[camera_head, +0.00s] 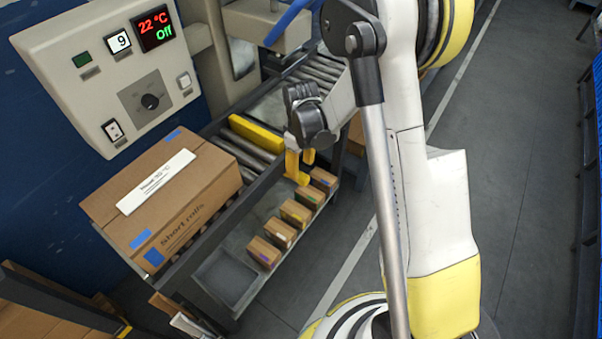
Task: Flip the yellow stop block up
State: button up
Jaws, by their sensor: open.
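The yellow stop block (256,134) is a long bar lying across the roller conveyor (243,156), between the cardboard box and the bare rollers at the back. It looks low, near roller level, though its exact tilt is hard to tell. My gripper (301,164) has yellow fingers pointing down. They are open and empty, at the right of the block beside the conveyor's side rail. A gap shows between the fingers and the block, and the black gripper body is close to the block's right end.
A large cardboard box (185,205) labelled "Short rolls" sits on the near rollers. Several small boxes (295,213) stand on the lower shelf. A control panel (120,75) reading "22 °C Off" is at upper left. Open floor (500,190) lies at right.

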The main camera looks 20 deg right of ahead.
notch_tip(320, 180, up, 8)
dwell(0.5)
jog(key=s+r+m+t, duration=0.3)
jog(key=s+r, duration=0.5)
jog(key=r, duration=0.5)
jog(key=s+r+m+t, duration=0.3)
jog(key=s+m+t, duration=0.1)
jog(key=s, duration=0.7)
jog(key=shift+a+r, duration=0.15)
jog(key=shift+a, duration=0.2)
dwell(0.4)
